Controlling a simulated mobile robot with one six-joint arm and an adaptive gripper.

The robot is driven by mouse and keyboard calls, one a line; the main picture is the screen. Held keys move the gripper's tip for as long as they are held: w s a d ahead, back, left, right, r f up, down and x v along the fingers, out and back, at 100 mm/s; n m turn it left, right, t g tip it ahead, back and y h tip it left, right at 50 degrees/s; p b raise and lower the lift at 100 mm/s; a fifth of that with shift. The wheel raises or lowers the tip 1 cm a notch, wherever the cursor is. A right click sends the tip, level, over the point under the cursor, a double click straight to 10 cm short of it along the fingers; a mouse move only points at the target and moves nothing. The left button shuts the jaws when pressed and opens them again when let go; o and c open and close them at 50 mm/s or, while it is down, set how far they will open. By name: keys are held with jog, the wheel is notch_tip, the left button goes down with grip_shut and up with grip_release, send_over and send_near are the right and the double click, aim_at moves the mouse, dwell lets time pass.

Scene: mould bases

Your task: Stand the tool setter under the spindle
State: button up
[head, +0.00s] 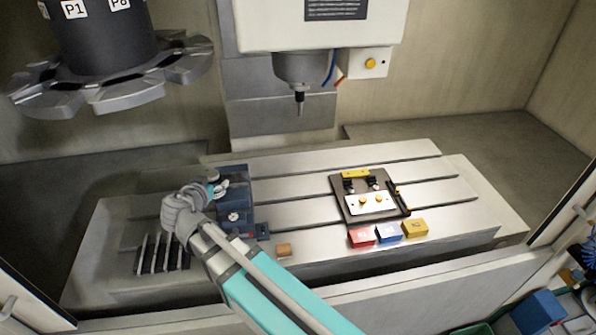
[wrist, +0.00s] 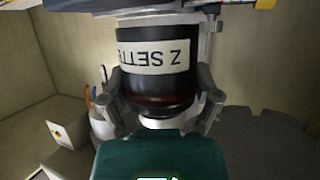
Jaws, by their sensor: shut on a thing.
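The tool setter (wrist: 157,85) is a dark cylinder with a white band that reads "Z SETTE…" upside down. It fills the upper middle of the wrist view. My gripper (wrist: 165,100) is shut on it, with one finger on each side. In the head view my gripper (head: 217,188) is at the blue vise on the left part of the machine table, and the setter is mostly hidden there. The spindle (head: 299,78) hangs at the upper middle with a slim tool pointing down, to the right of and above my gripper.
The slotted machine table (head: 300,178) has bare room below the spindle. The blue vise (head: 238,185) stands left, a dark fixture plate (head: 349,213) right. Red (head: 361,236), blue (head: 388,232) and yellow (head: 415,228) blocks line the front. A tool carousel (head: 125,92) hangs upper left.

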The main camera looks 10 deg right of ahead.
jog(key=w+d+r+m+g+h+p, duration=0.1)
jog(key=w+d+m+h, duration=0.1)
jog(key=d, duration=1.3)
jog(key=w+d+r+m+g+h+p, duration=0.1)
jog(key=w+d, duration=0.4)
jog(key=d, duration=1.1)
jog(key=m+g+h, duration=0.1)
jog(key=m+h, duration=0.1)
jog(key=shift+d+m+g, duration=0.25)
jog(key=shift+m+g, duration=0.05)
jog(key=w+a+f+b, duration=0.3)
jog(key=w+f+b, duration=0.6)
jog(key=w, duration=0.4)
jog(key=shift+w+a+f+b, duration=0.1)
jog(key=shift+w+f+b, duration=0.35)
jog(key=shift+f+b, duration=0.3)
jog(key=shift+s+f+b, duration=0.1)
jog(key=shift+f+b, duration=1.2)
jog(key=shift+b, duration=0.05)
